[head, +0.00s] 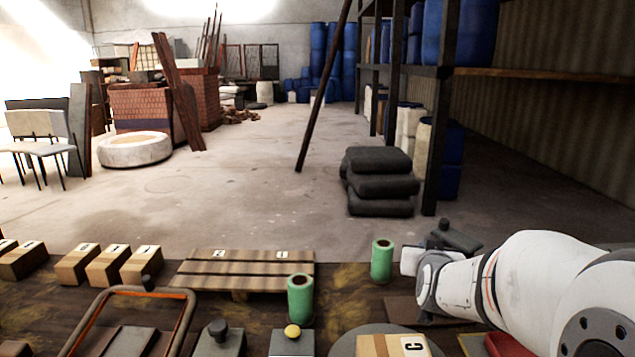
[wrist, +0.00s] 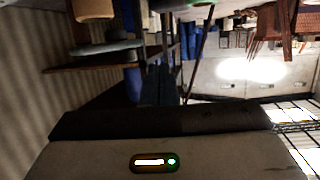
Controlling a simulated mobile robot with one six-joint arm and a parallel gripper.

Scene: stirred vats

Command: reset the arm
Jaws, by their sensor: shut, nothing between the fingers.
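My arm reaches in from the right edge of the head view, low over the workbench, with its white wrist end near the right green roll. My gripper (wrist: 165,118) shows in the wrist view as a dark bar on a pale body with a small lit display. It is shut and empty. The head view does not show its fingers clearly. The wrist view is upside down, with the lit ceiling low in the picture.
On the bench (head: 345,290) stand two green rolls (head: 300,298) (head: 381,260), a slatted pallet (head: 245,270), several cartons (head: 108,264), knobbed grey blocks (head: 220,338) and a carton marked C (head: 392,346). Shelving (head: 437,130) and stacked dark sacks (head: 380,182) stand beyond. The floor (head: 230,190) is open.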

